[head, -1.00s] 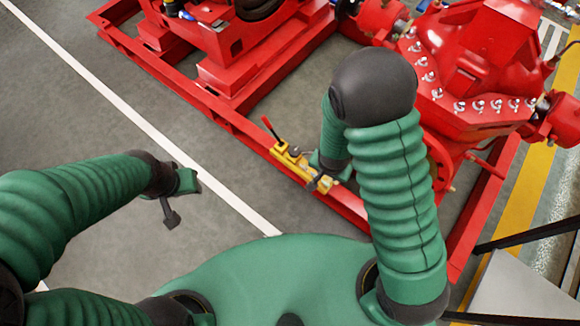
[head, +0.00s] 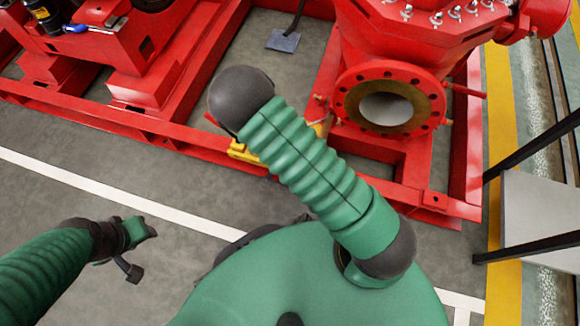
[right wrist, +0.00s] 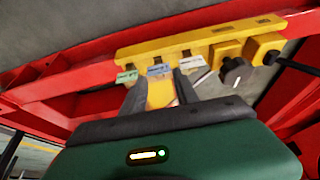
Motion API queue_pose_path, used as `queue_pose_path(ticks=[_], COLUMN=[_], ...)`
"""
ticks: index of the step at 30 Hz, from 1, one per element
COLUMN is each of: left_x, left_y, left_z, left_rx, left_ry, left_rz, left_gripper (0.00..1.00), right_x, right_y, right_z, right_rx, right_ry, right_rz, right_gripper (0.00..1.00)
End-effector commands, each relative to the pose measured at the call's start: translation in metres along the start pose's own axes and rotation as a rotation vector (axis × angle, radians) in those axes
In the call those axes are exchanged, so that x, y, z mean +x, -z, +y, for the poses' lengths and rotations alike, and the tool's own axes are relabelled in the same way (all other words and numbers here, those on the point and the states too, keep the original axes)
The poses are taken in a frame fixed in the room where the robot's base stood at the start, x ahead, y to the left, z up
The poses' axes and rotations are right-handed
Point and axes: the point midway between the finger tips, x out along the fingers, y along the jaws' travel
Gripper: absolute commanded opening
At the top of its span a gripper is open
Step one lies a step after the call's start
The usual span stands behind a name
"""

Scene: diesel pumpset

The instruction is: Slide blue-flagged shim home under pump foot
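A yellow rack (right wrist: 205,35) lies along the red skid rail in the right wrist view. A blue-flagged tag (right wrist: 160,70) hangs on it between a green-flagged tag (right wrist: 126,77) and a white, red-marked tag (right wrist: 192,62). My right gripper (right wrist: 160,88) is open, its dark fingers parted just below the blue flag. A yellow piece shows between them; I cannot tell whether they touch it. In the head view my right arm hides this gripper and most of the rack (head: 245,153). My left gripper (head: 138,252) hangs over bare floor, its opening unclear. The red pump (head: 420,45) stands behind; which foot is meant is unclear.
The red skid rail (head: 120,122) crosses ahead of me. The round pump flange (head: 350,92) is right of my arm. Yellow blocks with black knobs (right wrist: 232,70) sit right of the tags. A grey panel (head: 540,220) stands at right. Floor at left is clear.

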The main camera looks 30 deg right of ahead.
Motion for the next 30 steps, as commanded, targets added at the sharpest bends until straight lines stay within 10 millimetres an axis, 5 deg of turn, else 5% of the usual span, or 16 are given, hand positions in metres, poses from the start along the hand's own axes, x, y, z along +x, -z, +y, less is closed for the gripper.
queue_pose_path(ticks=[1, 6, 19, 27, 30], left_x=[0.023, 0.050, 0.058, 0.058, 0.058], left_y=[-0.005, -0.012, -0.013, -0.013, -0.013], left_z=[0.000, 0.000, 0.000, 0.000, 0.000], left_rx=[0.000, 0.000, 0.000, 0.000, 0.000], left_ry=[0.000, 0.000, 0.000, 0.000, 0.000], left_rz=[0.000, 0.000, 0.000, 0.000, 0.000], left_gripper=[0.40, 0.40, 0.40, 0.40, 0.40], right_x=[0.022, 0.050, 0.057, 0.058, 0.058], right_y=[-0.004, -0.003, 0.001, 0.001, 0.000], right_z=[0.000, 0.000, 0.000, 0.000, 0.000], right_rx=[0.001, 0.001, -0.001, -0.001, -0.001], right_ry=[0.001, 0.000, 0.001, 0.000, 0.000], right_rz=[0.001, 0.000, 0.000, 0.000, 0.000], right_gripper=[0.36, 0.36, 0.36, 0.02, 0.00])
